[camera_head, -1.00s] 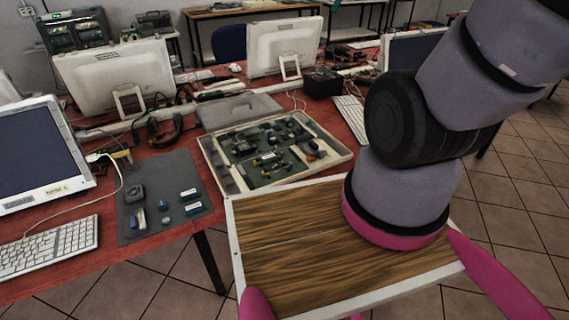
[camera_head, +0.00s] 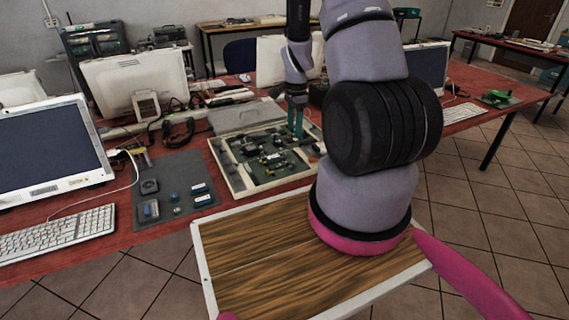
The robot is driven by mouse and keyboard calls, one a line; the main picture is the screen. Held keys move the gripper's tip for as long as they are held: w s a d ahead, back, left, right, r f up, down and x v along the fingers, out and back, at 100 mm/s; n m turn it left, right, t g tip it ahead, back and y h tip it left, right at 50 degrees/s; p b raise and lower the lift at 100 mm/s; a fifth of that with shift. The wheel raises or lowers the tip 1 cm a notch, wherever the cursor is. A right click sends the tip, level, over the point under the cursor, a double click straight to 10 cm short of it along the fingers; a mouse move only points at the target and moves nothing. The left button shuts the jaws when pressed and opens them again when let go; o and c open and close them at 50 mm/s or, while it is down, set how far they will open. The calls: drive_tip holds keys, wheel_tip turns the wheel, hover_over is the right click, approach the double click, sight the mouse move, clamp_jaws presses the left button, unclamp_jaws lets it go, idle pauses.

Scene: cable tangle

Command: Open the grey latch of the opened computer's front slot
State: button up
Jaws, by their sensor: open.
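The opened computer (camera_head: 227,172) is a shallow pale case lying flat on the red table, with a dark green board and several small parts inside. My gripper (camera_head: 295,130) has teal fingers pointing down over the case's back right part. Its fingers are open and nothing shows between them. I cannot tell how high the tips are above the board. The grey latch and the front slot are too small to make out. My arm hides the right end of the case.
A grey mat (camera_head: 165,167) with several small parts lies left of the case. A grey panel (camera_head: 244,115) lies behind it. A monitor (camera_head: 52,148) and keyboard (camera_head: 60,234) stand at left, more monitors behind. A cable runs beside the mat.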

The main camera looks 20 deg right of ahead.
sight(294, 159)
drive_tip(key=f, duration=1.3)
drive_tip(key=shift+s+a+f, duration=0.1)
drive_tip(key=shift+s+f, duration=0.1)
drive_tip(key=shift+s, duration=0.05)
drive_tip(key=shift+c, duration=0.3)
clamp_jaws()
